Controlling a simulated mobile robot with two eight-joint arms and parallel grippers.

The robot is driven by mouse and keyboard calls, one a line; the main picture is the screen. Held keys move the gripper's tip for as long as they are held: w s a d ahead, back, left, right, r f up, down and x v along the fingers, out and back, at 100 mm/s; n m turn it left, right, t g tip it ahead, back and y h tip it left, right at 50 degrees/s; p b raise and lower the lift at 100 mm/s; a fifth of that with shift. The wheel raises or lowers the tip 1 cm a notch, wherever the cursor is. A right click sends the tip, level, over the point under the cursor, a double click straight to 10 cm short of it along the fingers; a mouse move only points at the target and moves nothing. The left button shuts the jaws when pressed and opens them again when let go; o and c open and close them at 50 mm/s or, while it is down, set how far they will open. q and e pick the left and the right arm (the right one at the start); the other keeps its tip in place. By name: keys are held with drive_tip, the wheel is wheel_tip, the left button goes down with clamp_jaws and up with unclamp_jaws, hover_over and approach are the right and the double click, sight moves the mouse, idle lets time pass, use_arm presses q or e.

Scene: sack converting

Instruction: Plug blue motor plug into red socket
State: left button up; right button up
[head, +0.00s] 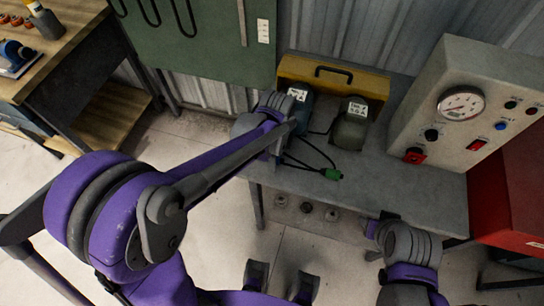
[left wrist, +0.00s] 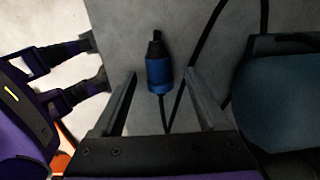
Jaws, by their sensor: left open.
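The blue plug (left wrist: 159,75) lies on the grey bench in the left wrist view, its dark tip pointing up in the picture and its black cable trailing back. My left gripper (left wrist: 161,73) is open, with one finger on each side of the plug and gaps between. In the head view my left gripper (head: 279,152) is over the bench's left front edge, and my arm hides the plug. A red socket-like fitting (head: 415,156) sits low on the grey control panel (head: 440,65). My right gripper (head: 374,227) is by the bench's front edge, empty as far as I see; its jaws are unclear.
A blue motor (head: 300,112) and a dark green motor (head: 350,126) stand on the bench (head: 420,195). A green plug (head: 332,174) lies in front of them. A red cabinet (head: 515,165) is at right. The bench's front right is clear.

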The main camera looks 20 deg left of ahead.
use_arm(q)
clamp_jaws()
idle(0.4)
